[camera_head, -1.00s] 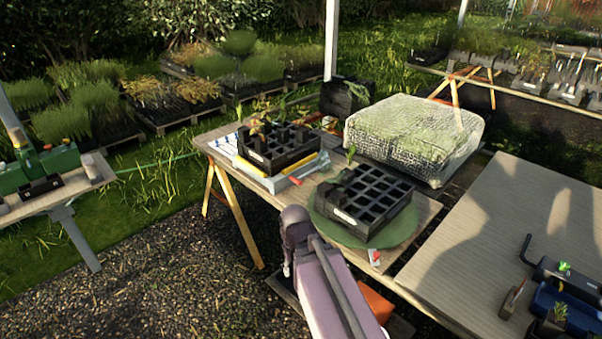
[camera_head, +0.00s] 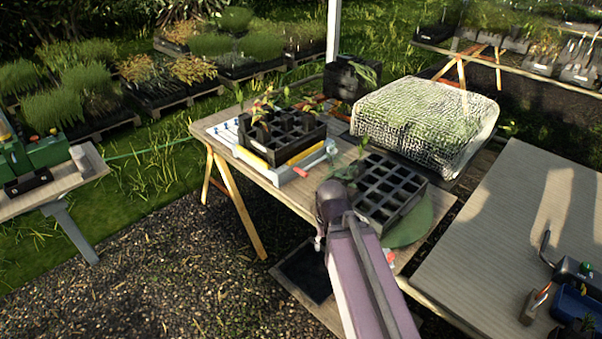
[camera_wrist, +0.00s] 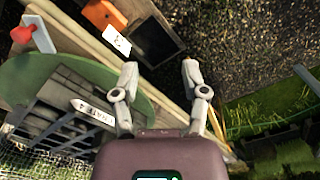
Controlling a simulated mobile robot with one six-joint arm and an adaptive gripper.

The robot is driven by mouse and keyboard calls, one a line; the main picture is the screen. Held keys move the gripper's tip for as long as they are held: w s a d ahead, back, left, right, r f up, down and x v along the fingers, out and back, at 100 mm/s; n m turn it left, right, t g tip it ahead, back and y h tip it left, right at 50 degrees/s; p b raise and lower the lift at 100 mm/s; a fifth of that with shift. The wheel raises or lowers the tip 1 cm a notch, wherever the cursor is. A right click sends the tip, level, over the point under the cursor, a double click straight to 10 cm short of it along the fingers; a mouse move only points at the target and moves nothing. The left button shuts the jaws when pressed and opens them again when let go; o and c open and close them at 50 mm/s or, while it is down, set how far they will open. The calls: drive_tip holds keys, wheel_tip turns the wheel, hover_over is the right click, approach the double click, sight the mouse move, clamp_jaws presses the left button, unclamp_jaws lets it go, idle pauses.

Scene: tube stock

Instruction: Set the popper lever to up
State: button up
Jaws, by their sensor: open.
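A grey-and-yellow stand (camera_head: 308,157) under a black cell tray on the wooden table has a small red handle (camera_head: 301,171) at its front right. This may be the popper and its lever, but its setting is too small to read. A second red handle (camera_wrist: 22,33) on a white plate sits at the table edge by the green disc, at the upper left of the wrist view. My gripper (camera_wrist: 160,68) is open and empty, fingers apart above the table edge and gravel, and touching nothing visible. In the head view my arm hides most of it.
A black cell tray (camera_head: 407,190) rests on the green round disc (camera_head: 413,228), partly behind my arm. A netted block (camera_head: 425,118) stands behind it. Gravel (camera_head: 160,270) is open at left.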

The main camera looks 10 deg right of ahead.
drive_tip(key=shift+o, duration=0.2)
drive_tip(key=shift+w+d+f+b, duration=0.15)
drive_tip(key=shift+w+f+b, duration=0.3)
drive_tip(key=shift+w, duration=0.05)
drive_tip(key=n+t+h+b, duration=0.7)
drive_tip(key=t+h+b, duration=0.6)
drive_tip(key=b, duration=1.8)
approach(302, 171)
drive_tip(key=a+f+g+h, duration=0.2)
drive_tip(key=a, duration=0.2)
drive_tip(key=shift+s+r, duration=0.2)
drive_tip(key=shift+s, duration=0.05)
drive_tip(key=p+x, duration=0.1)
drive_tip(key=x, duration=1.2)
drive_tip(key=shift+w+d+r, duration=0.1)
drive_tip(key=shift+w+d, duration=0.05)
drive_tip(key=shift+d, duration=0.15)
